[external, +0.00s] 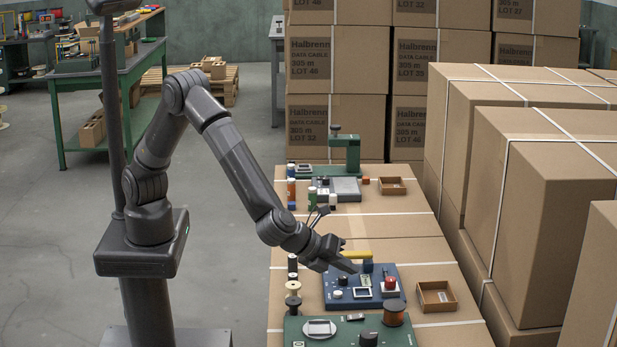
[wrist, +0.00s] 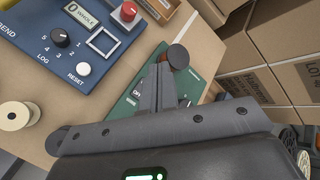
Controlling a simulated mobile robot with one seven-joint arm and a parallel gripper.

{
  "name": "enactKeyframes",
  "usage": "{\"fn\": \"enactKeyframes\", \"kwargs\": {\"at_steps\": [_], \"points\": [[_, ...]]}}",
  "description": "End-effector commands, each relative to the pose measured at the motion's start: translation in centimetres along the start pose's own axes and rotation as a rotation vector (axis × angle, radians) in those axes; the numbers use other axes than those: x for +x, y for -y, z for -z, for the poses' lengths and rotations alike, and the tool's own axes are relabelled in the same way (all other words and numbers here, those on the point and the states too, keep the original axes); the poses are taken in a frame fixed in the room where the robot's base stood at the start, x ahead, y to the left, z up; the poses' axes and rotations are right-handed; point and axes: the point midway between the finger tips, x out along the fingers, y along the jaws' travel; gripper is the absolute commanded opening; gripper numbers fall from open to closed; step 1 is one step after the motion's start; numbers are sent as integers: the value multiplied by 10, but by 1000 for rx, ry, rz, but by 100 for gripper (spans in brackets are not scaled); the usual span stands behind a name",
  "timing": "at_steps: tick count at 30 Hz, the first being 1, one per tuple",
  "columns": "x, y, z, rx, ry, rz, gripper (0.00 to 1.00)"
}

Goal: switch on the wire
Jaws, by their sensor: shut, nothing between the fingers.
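My gripper (external: 345,264) is shut and empty. In the external view its fingers are above the blue instrument (external: 345,303). In the wrist view the gripper (wrist: 161,66) covers part of the green instrument (wrist: 126,103), which carries a partly hidden label that seems to read "ON". The green instrument (external: 290,330) also stands at the front of the external view. It bears a copper spool (external: 394,312), a black knob (external: 368,339) and a small switch-like part (external: 355,317). The spool (wrist: 178,57) shows beyond the fingers. I cannot make out a separate wire.
The blue instrument (wrist: 55,60) has a red button (wrist: 129,12), a black dial (wrist: 62,37) and a white reset button (wrist: 82,69). A pale spool (wrist: 14,116) stands left. A wooden tray (external: 436,296) lies right of the blue instrument. Large cartons (external: 550,200) line the right side.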

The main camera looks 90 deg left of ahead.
Motion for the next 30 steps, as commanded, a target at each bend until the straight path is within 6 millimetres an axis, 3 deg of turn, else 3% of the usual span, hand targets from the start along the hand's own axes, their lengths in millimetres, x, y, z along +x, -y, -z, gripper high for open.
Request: {"fn": "enactKeyframes", "kwargs": {"at_steps": [5, 18, 30], "points": [[2, 2, 19, 46, -7, 22, 0], [5, 0, 21, 50, -7, 22, 0], [40, -26, 45, 51, -7, 21, 0]]}}
